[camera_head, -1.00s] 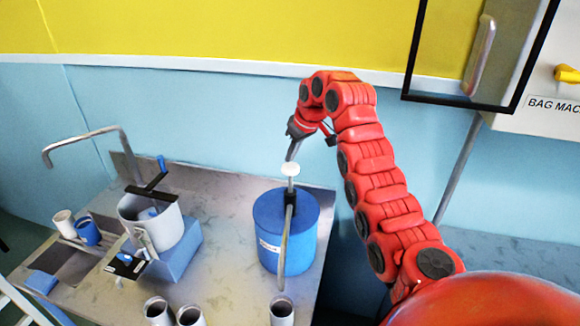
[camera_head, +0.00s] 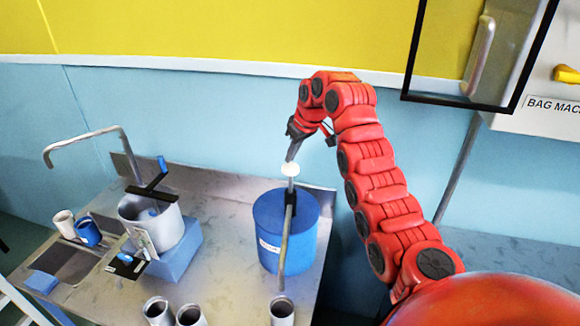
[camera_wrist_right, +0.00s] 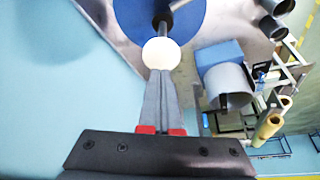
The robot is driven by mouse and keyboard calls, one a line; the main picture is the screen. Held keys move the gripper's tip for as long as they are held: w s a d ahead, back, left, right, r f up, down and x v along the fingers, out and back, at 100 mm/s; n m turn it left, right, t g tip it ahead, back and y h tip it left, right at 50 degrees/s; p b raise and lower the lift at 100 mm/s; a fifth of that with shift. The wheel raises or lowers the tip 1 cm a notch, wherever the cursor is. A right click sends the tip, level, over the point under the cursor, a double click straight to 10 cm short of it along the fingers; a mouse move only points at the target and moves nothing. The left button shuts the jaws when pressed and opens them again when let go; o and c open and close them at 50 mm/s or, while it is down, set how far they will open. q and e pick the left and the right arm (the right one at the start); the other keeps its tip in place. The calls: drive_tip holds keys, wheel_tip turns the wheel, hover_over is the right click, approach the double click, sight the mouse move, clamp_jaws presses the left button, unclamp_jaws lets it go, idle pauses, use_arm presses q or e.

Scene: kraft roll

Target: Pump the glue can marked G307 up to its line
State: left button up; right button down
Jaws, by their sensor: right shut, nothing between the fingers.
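A blue drum (camera_head: 268,215) with a pump on its lid stands at the right end of the steel bench. The pump has a white round knob (camera_head: 290,169) on top and a long grey spout (camera_head: 285,245) bending down in front. My right gripper (camera_head: 293,155) is shut and empty, its tips at the knob from above; the wrist view shows the knob (camera_wrist_right: 161,53) at the fingertips. A grey can (camera_head: 282,312) stands below the spout's end. Two more grey cans (camera_head: 158,311) (camera_head: 191,316) stand to the left. No G307 mark is readable. My left gripper is not in view.
A grey pot (camera_head: 165,235) with a stirrer sits on a blue block (camera_head: 178,255) at the bench's middle left. A white cup (camera_head: 63,222) and a blue cup (camera_head: 88,233) stand by a sink (camera_head: 70,262). A cabinet (camera_head: 540,85) hangs at upper right.

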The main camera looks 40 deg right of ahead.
sight(295, 169)
drive_tip(key=shift+f, duration=0.15)
idle(0.3)
drive_tip(key=shift+f+b, duration=3.45)
drive_tip(key=shift+f, duration=0.15)
drive_tip(key=shift+r, duration=0.1)
drive_tip(key=shift+r+p, duration=1.35)
drive_tip(key=shift+r, duration=0.95)
drive_tip(key=shift+r+p, duration=0.55)
drive_tip(key=shift+r, duration=0.85)
drive_tip(key=shift+f, duration=0.2)
